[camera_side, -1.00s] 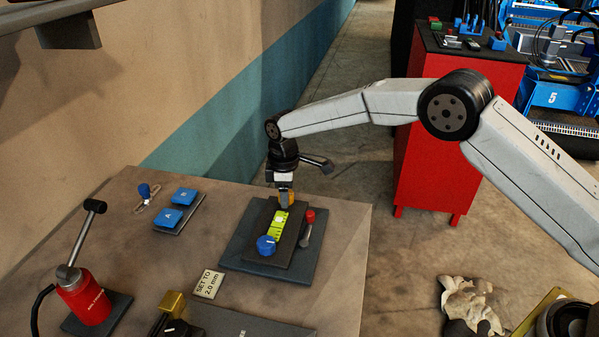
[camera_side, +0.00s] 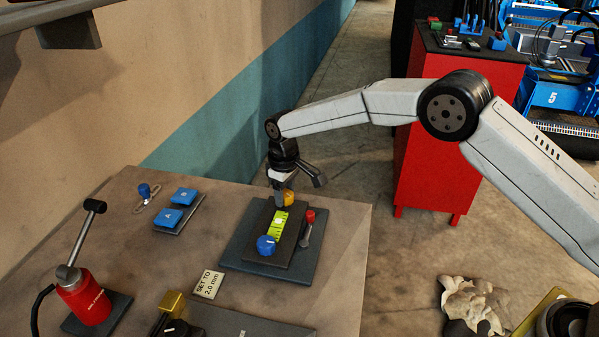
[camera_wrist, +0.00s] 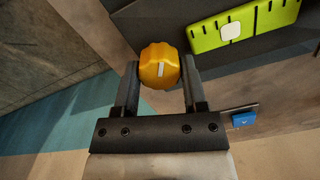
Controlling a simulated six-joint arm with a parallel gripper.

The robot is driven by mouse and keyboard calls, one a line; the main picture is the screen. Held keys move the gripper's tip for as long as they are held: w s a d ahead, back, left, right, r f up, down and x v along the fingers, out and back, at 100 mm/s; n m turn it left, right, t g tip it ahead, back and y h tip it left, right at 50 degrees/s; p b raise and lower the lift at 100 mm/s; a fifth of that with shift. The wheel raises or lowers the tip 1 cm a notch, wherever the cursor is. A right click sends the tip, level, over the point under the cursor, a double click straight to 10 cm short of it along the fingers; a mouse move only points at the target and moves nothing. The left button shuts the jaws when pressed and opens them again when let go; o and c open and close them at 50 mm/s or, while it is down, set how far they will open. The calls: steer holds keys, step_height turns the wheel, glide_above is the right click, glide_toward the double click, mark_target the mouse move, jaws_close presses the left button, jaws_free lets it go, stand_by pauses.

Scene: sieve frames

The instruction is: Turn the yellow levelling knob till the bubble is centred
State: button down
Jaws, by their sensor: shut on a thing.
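The yellow levelling knob (camera_wrist: 159,66) sits between my gripper's two fingers in the wrist view, with its white mark close to upright in that picture. It also shows at the back of the dark levelling plate (camera_side: 290,256) in the side view (camera_side: 289,197). My gripper (camera_wrist: 158,85) is shut on the knob; in the side view it points down from above (camera_side: 284,196). The lime-green level (camera_wrist: 245,25) has black marks and a pale bubble (camera_wrist: 231,31). The level also shows in front of the knob in the side view (camera_side: 279,228).
A blue knob (camera_side: 266,245) stands at the plate's front and a red-topped lever (camera_side: 308,228) at its right. A "SET TO 2.0 mm" card (camera_side: 208,284), blue blocks (camera_side: 183,196) and a red device with a lever (camera_side: 85,297) are on the bench.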

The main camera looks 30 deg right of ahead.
mark_target(287, 192)
steer(key=m, duration=0.4)
steer(key=shift+w+r+m, duration=0.1)
steer(key=shift+m, duration=0.3)
steer(key=m, duration=0.4)
steer(key=shift+c, duration=0.7)
jaws_free()
steer(key=shift+d, duration=0.1)
steer(key=shift+r, duration=3.9)
steer(key=shift+d, duration=0.1)
